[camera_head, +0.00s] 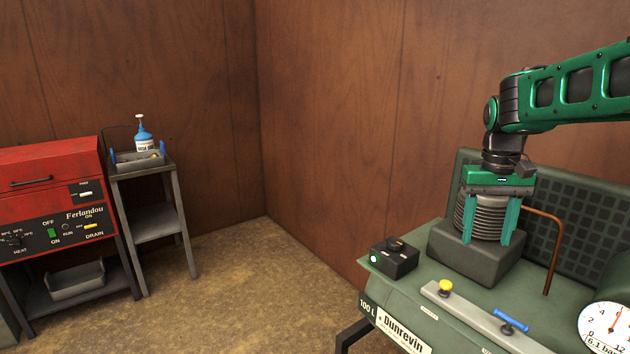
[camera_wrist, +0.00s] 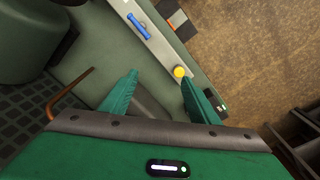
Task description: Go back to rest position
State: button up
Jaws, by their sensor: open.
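My gripper (camera_head: 488,222) is open, with its two green fingers pointing down over the compressor (camera_head: 405,283) at the right of the head view. In that view the fingers overlap a ribbed cylinder on a dark block (camera_head: 475,254); I cannot tell whether they touch it. In the wrist view my gripper (camera_wrist: 160,85) has its fingers spread, and nothing is seen held between them. Beyond the fingers lie a grey panel strip (camera_wrist: 151,38), a yellow knob (camera_wrist: 179,72) and a blue lever (camera_wrist: 139,27).
A black box (camera_head: 394,259) with a lit green button sits on the compressor's left end. A copper pipe (camera_head: 552,255) and a pressure gauge (camera_head: 606,326) stand to the right. A red parts washer (camera_head: 50,200) and a side stand (camera_head: 152,222) are at left. Open floor (camera_head: 250,280) lies between.

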jog(key=s+d+f+m, duration=0.1)
jog(key=s+f, duration=0.2)
jog(key=s, duration=0.7)
jog(key=s+d+f+m, duration=0.1)
jog(key=s+f, duration=0.2)
jog(key=s, duration=0.7)
jog(key=s+d+f+m, duration=0.1)
jog(key=s+f, duration=0.2)
jog(key=s, duration=0.7)
jog(key=shift+s+m+y, duration=0.15)
jog(key=shift+m+y, duration=0.25)
jog(key=shift+w+f, duration=0.3)
jog(key=shift+w, duration=0.35)
